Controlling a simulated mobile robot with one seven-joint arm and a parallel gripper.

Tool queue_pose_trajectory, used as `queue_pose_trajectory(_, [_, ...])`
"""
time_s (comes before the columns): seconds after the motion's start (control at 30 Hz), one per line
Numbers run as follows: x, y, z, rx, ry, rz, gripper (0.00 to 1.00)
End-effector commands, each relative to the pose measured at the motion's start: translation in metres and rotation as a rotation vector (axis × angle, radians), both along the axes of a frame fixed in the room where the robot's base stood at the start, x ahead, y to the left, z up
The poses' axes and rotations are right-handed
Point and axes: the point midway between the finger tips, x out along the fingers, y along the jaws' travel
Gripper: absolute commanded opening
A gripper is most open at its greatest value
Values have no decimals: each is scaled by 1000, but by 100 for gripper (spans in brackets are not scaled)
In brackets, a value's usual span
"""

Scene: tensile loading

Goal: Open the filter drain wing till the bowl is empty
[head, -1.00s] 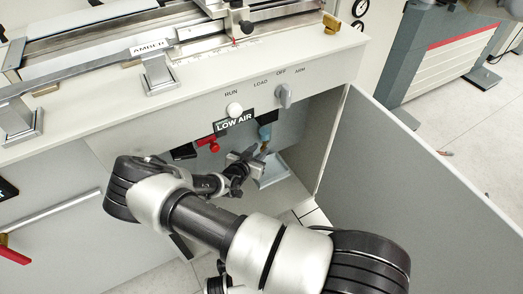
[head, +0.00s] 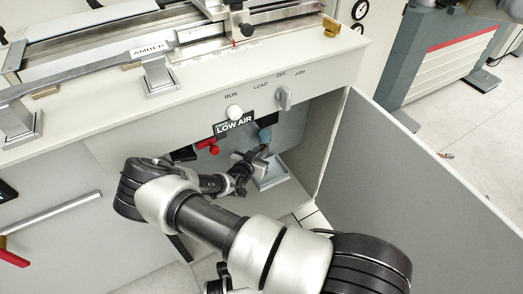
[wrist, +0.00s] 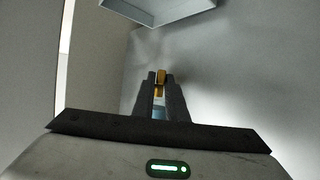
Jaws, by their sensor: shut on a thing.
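The bluish filter bowl (head: 265,134) hangs under the bench, right of the LOW AIR sign. Its lower end is hidden behind my gripper (head: 260,154) in the head view, and I cannot tell how much liquid it holds. In the wrist view, my gripper (wrist: 160,90) has its two dark fingers closed on the brass drain wing (wrist: 161,77). A pale blue part, probably the bowl (wrist: 159,113), shows between the fingers. A shallow grey tray (head: 273,183) lies below the bowl; it also shows at the top of the wrist view (wrist: 158,14).
A red valve handle (head: 207,145) is left of the bowl under the LOW AIR sign (head: 233,124). An open grey door (head: 400,190) bounds the right side.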

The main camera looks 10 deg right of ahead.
Motion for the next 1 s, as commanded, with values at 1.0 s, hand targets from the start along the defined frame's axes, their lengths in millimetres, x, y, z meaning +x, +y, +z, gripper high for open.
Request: queue_pose_trajectory(1.0, [-5,-12,1,1,0,477,0])
